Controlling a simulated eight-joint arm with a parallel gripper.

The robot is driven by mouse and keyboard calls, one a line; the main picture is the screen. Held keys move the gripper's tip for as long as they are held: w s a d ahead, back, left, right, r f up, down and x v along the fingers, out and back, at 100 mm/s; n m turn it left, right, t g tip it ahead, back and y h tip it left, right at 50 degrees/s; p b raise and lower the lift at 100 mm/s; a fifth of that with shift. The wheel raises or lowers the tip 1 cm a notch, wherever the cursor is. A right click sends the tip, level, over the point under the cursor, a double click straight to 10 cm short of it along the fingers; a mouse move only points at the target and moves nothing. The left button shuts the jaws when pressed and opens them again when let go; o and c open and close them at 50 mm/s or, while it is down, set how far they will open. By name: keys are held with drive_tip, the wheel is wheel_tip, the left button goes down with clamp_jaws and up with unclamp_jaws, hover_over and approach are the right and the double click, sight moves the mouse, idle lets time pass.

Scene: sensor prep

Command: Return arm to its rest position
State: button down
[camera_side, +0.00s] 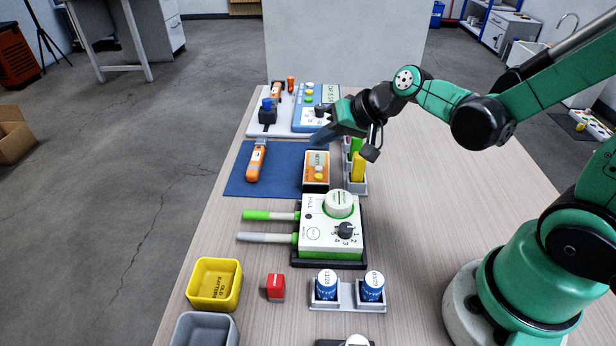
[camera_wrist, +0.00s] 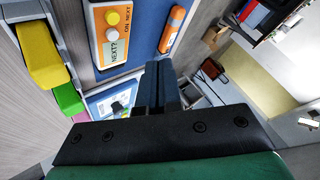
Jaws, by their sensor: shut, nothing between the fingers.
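My gripper (camera_side: 320,136) is at the end of my green and black arm, above the table near the blue mat's right edge. Its dark fingers are closed together and empty. In the wrist view the shut fingers (camera_wrist: 162,82) point away from the camera, with the orange-and-white NEXT? box beyond them to the upper left. My arm reaches in from the right and is bent, not folded against its base.
The blue mat (camera_side: 235,180) holds an orange tool (camera_side: 256,162) and the NEXT? box (camera_side: 316,168). A rack with yellow (camera_side: 358,167) and green blocks is close below my wrist. A white-green device (camera_side: 332,225), yellow bin (camera_side: 214,284) and red block (camera_side: 275,287) stand nearer.

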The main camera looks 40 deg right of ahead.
idle(0.4)
drive_tip(key=s+r+n+g+h, duration=0.1)
drive_tip(key=s+r+n+h, duration=0.2)
drive_tip(key=s, duration=0.5)
drive_tip(key=shift+r+n+g, duration=0.3)
drive_tip(key=shift+r+n, duration=0.15)
drive_tip(key=shift+n, duration=0.45)
drive_tip(key=w+r+n+g, duration=0.2)
drive_tip(key=w+n+g, duration=0.1)
drive_tip(key=n, duration=1)
drive_tip(key=w+r+n+g, duration=0.1)
drive_tip(key=w+n+g, duration=0.2)
drive_tip(key=n, duration=1.1)
drive_tip(key=shift+w+a+r, duration=0.25)
drive_tip(key=shift+w+r, duration=0.1)
drive_tip(key=shift+w, duration=0.35)
